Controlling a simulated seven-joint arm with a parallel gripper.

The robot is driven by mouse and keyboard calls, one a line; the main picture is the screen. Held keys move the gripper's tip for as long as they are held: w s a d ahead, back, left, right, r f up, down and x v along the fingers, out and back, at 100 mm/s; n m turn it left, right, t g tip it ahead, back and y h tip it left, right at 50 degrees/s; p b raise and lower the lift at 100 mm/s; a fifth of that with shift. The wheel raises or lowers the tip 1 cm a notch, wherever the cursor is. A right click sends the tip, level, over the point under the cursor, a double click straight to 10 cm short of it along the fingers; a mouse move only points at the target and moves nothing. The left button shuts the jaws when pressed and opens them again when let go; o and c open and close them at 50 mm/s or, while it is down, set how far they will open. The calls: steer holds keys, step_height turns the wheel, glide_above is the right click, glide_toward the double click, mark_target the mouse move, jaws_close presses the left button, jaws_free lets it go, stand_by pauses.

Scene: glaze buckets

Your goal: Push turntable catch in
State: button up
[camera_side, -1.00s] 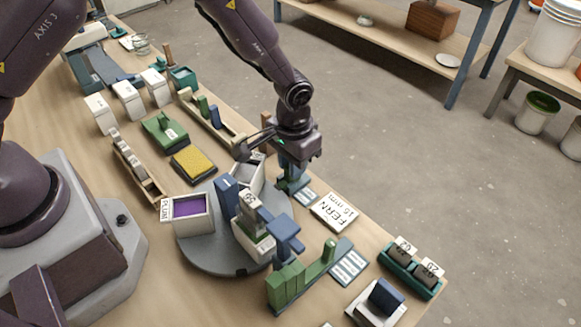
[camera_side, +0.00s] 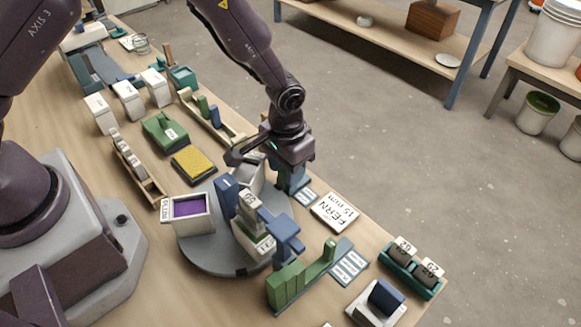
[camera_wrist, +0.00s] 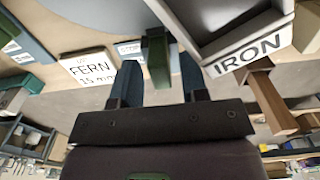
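The grey turntable (camera_side: 205,257) carries a bucket of purple glaze (camera_side: 188,208) labelled PLUM and other pale buckets. The IRON bucket (camera_wrist: 240,45) is large in the wrist view, just right of my fingers. My gripper (camera_side: 290,182) is low at the turntable's far right edge, pointing down. In the wrist view its two blue fingers (camera_wrist: 158,66) are apart, with a green upright piece (camera_wrist: 158,50) showing between them. This may be the catch; I cannot tell whether the fingers touch it. In the side view my gripper hides this spot.
A FERN 15 mm card (camera_side: 335,212) lies right of my gripper. A green stepped block (camera_side: 290,285) and a blue labelled plate (camera_side: 349,265) are in front of the turntable. A yellow sponge (camera_side: 194,164) lies behind it. Bare table shows at the front left.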

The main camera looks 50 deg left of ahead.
mark_target(283, 169)
steer(key=shift+r, duration=3.5)
steer(key=shift+s+a+f, duration=0.1)
steer(key=shift+s, duration=0.25)
steer(key=s+a+r+t, duration=0.2)
steer(key=s+a+r, duration=0.4)
steer(key=s+r, duration=0.3)
steer(key=s+a+r+t, duration=0.3)
steer(key=s+r, duration=0.6)
steer(key=r, duration=0.6)
steer(key=a, duration=0.2)
steer(key=shift+s+a+t, duration=0.3)
steer(key=shift+a, duration=0.1)
